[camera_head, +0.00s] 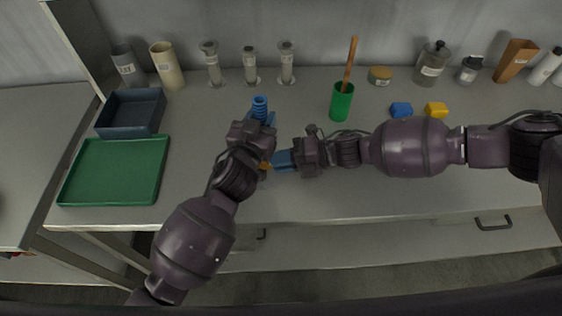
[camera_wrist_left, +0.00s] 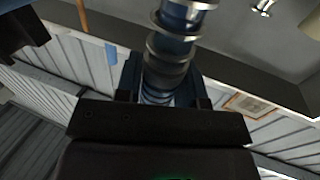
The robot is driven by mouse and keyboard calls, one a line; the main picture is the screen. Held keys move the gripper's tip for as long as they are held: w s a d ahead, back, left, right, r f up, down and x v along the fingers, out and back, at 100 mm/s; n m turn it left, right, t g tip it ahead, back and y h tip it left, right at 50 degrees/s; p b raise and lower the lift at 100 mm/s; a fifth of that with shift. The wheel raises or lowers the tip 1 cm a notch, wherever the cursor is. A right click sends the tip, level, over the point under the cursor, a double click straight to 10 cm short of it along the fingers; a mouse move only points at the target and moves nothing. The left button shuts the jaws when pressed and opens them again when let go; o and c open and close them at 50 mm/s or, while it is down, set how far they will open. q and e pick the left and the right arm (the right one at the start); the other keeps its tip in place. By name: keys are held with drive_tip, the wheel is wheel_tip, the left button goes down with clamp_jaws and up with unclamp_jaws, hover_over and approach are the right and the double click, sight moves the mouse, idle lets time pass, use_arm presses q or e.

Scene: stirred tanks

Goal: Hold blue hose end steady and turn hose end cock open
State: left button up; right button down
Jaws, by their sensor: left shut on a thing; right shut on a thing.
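The blue hose end (camera_head: 260,103) is a ribbed blue piece standing up out of my left gripper (camera_head: 262,119) in the head view. The left wrist view shows it as a ringed blue shaft (camera_wrist_left: 170,55) between the fingers of my left gripper (camera_wrist_left: 163,85), which is shut on it. My right gripper (camera_head: 275,160) comes in from the right, just below the left one, with its blue fingers shut. A small orange part (camera_head: 265,166) shows at its fingertips, apparently the hose end cock. Most of the cock is hidden by the grippers, so its angle cannot be told.
A green tray (camera_head: 113,195) and a dark blue bin (camera_head: 130,127) are at left. A green cup (camera_head: 341,105) holding a wooden stick stands behind my right arm, near blue (camera_head: 401,110) and yellow (camera_head: 436,109) blocks. Glassware and bottles line the wall. The bench front is mostly clear.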

drive_tip(key=shift+s+a+r+h, duration=0.15)
drive_tip(key=shift+r+h, duration=0.15)
drive_tip(key=shift+h, duration=0.45)
drive_tip(key=shift+w+a+r+h, duration=0.15)
drive_tip(key=shift+r+h, duration=0.1)
drive_tip(key=shift+h, duration=0.5)
drive_tip(key=shift+s, duration=0.1)
drive_tip(key=c, duration=1.1)
unclamp_jaws()
drive_tip(key=shift+d, duration=0.1)
drive_tip(key=v, duration=1.2)
drive_tip(key=shift+r, duration=0.15)
